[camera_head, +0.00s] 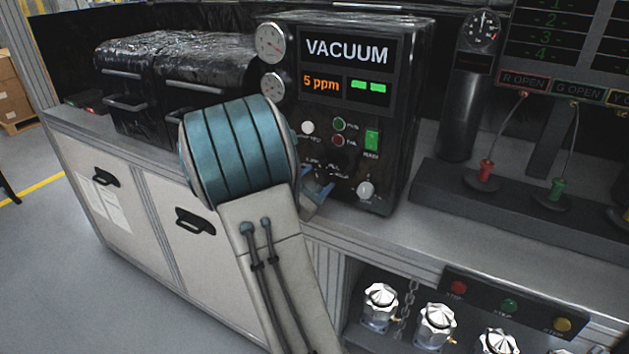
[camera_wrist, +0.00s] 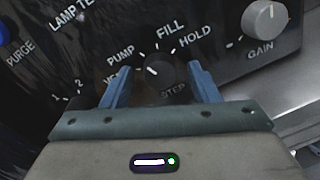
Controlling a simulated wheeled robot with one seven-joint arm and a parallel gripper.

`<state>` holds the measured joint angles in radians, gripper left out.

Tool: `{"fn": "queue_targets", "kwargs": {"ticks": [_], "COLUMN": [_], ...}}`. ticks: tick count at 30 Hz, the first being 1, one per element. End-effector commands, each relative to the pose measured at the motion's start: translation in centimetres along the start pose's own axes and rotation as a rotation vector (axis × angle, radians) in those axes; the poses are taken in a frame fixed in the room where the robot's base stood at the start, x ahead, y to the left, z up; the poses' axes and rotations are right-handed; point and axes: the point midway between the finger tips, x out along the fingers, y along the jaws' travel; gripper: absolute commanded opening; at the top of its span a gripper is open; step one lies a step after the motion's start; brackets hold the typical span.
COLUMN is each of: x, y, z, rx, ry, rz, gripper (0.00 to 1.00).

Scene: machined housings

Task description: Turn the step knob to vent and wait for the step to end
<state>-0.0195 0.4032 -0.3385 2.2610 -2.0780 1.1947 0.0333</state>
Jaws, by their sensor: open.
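The step knob (camera_wrist: 165,70) is a small dark dial on the black vacuum panel, with a short white mark on its left side. FILL, HOLD and PUMP labels surround it. The vent label at lower left is partly hidden by a finger. My gripper (camera_wrist: 158,67) is open, its blue fingers on either side of the knob; contact cannot be told. In the head view my gripper (camera_head: 317,191) is at the vacuum unit's (camera_head: 402,110) lower front, mostly behind my arm.
A light gain knob (camera_wrist: 265,20) lies right of the step knob; a blue purge button (camera_wrist: 14,30) is at far left. A green main switch (camera_head: 372,140) is on the panel. A dark cylinder (camera_head: 466,105) stands right of the unit, and black-wrapped cases (camera_head: 130,85) stand left.

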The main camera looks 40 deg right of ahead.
Motion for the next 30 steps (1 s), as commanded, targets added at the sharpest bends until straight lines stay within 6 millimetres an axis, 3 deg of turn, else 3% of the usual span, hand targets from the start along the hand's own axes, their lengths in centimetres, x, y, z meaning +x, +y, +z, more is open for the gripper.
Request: {"fn": "queue_targets", "kwargs": {"ticks": [7, 12, 22, 30], "x": [0.05, 0.04, 0.01, 0.04], "y": [-0.01, -0.03, -0.05, -0.03], "z": [-0.01, 0.0, -0.01, 0.06], "rx": [0.0, 0.0, -0.035, -0.193], "ry": [0.0, 0.0, -0.002, -0.014], "rz": [0.0, -0.001, -0.001, 0.003], "gripper": [0.52, 0.1, 0.1, 0.1]}}
